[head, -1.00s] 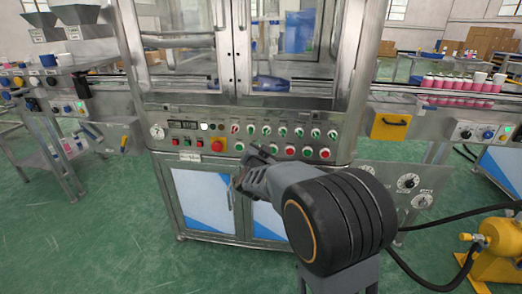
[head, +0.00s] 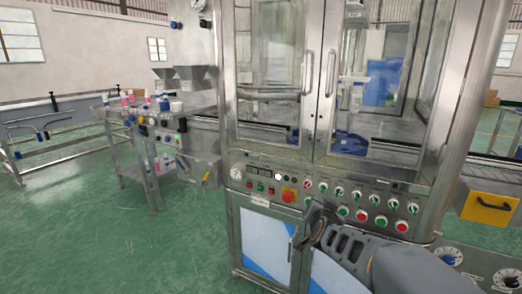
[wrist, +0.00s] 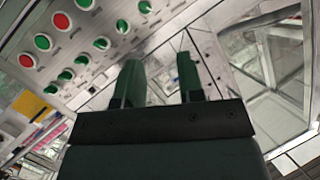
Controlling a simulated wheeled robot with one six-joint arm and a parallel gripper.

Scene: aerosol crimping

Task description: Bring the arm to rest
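My gripper (wrist: 160,78) shows in the wrist view with its two dark green fingers apart and nothing between them. In the head view my gripper (head: 320,224) is in front of the crimping machine's control panel (head: 268,176), at the lower right of the picture. The arm behind it runs off toward the lower right corner. I cannot tell from the head view whether the fingertips touch the panel. The wrist view shows green and red buttons (wrist: 62,20) at the upper left, beyond the fingers.
The machine's glass doors (head: 318,75) are shut above the panel. A yellow box (head: 488,207) is at the right. A side table with bottles (head: 140,105) stands at the left. Green floor (head: 90,235) is clear at the lower left.

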